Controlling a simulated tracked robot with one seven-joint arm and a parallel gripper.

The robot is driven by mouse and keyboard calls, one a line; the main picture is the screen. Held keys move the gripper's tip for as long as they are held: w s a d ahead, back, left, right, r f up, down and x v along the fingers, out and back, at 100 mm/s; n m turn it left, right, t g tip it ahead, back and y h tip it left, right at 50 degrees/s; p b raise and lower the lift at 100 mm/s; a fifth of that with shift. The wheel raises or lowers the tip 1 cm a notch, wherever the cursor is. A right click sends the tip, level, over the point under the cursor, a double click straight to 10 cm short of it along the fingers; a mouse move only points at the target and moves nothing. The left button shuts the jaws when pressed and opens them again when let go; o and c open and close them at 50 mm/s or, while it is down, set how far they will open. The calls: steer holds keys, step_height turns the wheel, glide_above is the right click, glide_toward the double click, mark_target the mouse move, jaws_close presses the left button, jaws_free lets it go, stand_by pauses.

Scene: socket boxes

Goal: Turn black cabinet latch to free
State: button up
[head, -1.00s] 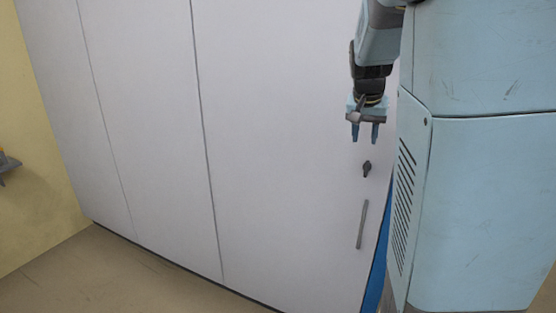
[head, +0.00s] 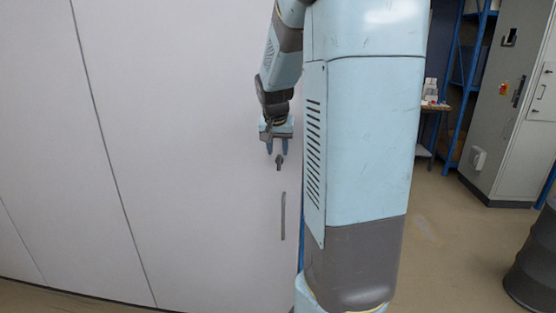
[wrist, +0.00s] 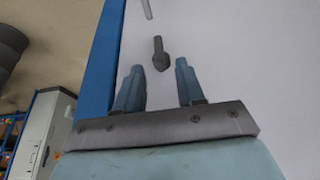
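The black cabinet latch (head: 279,162) is a small dark knob on the pale cabinet door, above the long door handle. In the wrist view the latch (wrist: 159,53) is an elongated piece lying roughly in line with the handle. My gripper (head: 277,151) hangs just above the latch in the head view, with its fingers pointing down. In the wrist view my gripper (wrist: 158,70) is open, and the latch shows just beyond and between the fingertips. Nothing is between the fingers. I cannot tell whether a finger touches the latch.
The grey bar handle (head: 283,216) is below the latch. A blue cabinet edge (wrist: 100,70) runs beside the door. A grey cabinet (head: 515,100), blue shelving (head: 467,85) and a dark drum (head: 535,255) stand at the right. Floor (head: 440,235) between them is open.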

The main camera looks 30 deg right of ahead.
mark_target(278, 157)
steer(key=shift+x, duration=2.65)
jaws_close()
